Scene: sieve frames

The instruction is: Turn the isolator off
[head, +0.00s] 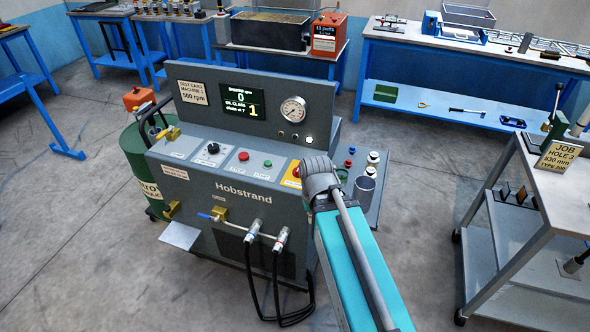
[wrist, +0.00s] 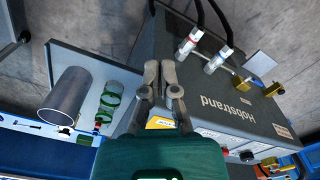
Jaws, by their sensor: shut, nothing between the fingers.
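The grey Hobstrand machine (head: 243,195) stands in the middle of the head view. On its sloping panel, a red knob on a yellow plate (head: 290,181) looks like the isolator; my arm partly covers it, and its setting cannot be read. In the wrist view, my gripper (wrist: 160,68) is shut and empty, its fingers over the panel edge. The yellow plate (wrist: 160,123) shows just behind the fingers, and they and the gripper body hide the knob. I cannot tell whether the fingers touch it. The display (head: 243,98) is lit, reading 0 and 1.
Left of the yellow plate are a green button (head: 267,162), a red button (head: 243,156) and a black dial (head: 212,148). A side shelf (head: 366,213) holds a metal cup (head: 363,190) and small bottles. Hoses hang in front. A trolley (head: 520,235) stands right, with clear floor between.

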